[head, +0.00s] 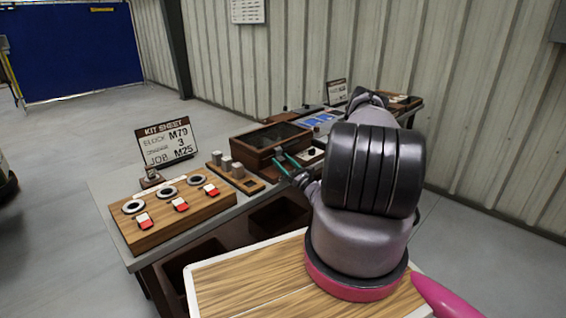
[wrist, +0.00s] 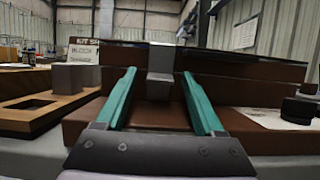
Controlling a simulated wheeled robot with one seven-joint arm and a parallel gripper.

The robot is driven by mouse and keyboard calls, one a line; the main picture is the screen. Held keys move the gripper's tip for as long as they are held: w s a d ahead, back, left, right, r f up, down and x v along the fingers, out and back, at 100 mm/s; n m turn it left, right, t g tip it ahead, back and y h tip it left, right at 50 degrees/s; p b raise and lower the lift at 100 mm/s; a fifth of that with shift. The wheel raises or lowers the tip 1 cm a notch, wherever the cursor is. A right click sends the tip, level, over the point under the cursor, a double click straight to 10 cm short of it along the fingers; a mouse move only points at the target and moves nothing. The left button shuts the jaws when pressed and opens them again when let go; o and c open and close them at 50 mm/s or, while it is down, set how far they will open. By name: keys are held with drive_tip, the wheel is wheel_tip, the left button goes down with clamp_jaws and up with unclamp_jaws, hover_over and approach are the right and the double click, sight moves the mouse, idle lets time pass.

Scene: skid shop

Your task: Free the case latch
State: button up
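The brown case (head: 262,150) with a dark glass-topped lid sits in the middle of the bench. Its front fills much of the wrist view (wrist: 240,122). A grey latch (wrist: 160,62) hangs over the middle of the case's front edge. My gripper (head: 286,161) is at the case's front. In the wrist view, its two teal fingers (wrist: 159,74) are apart, one on each side of the latch in the picture, with a gap showing on both sides. I cannot tell how far the tips are from the latch in depth. In the head view the latch is too small to make out.
A wooden board (head: 180,216) with rings and red-and-white switches lies at the bench's left end. A kit sheet sign (head: 167,143) stands behind it. A block holder (head: 236,177) sits left of the case. A pale card with a black knob (wrist: 298,110) is to the right.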

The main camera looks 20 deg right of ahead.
drive_tip(key=v, duration=1.1)
drive_tip(key=shift+w, duration=0.1)
